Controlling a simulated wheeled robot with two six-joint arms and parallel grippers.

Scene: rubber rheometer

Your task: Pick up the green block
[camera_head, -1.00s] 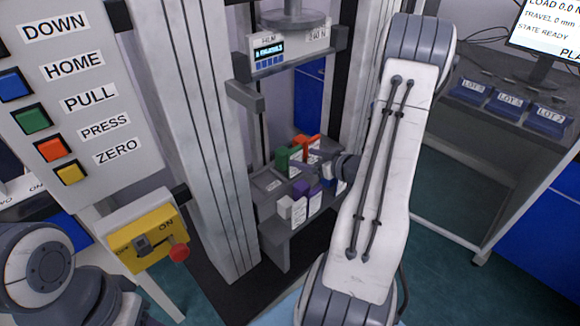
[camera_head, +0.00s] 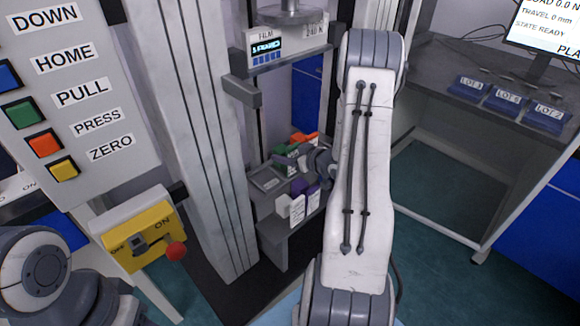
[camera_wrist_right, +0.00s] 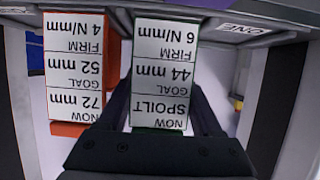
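The green block (camera_wrist_right: 197,40) stands upright in the right wrist view. Its label, upside down there, reads NOW SPOILT, GOAL 44 mm, FIRM 6 N/mm. My right gripper (camera_wrist_right: 163,105) has its two dark fingers apart, one on each side of this block; whether they touch it I cannot tell. In the head view the green block (camera_head: 283,151) is partly hidden by my right gripper (camera_head: 296,158), which reaches in from the right. My left gripper is out of view; only part of the left arm shows at lower left.
An orange block (camera_wrist_right: 112,50) stands close to the left of the green one in the wrist view. A machine column (camera_head: 200,130) rises at left.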

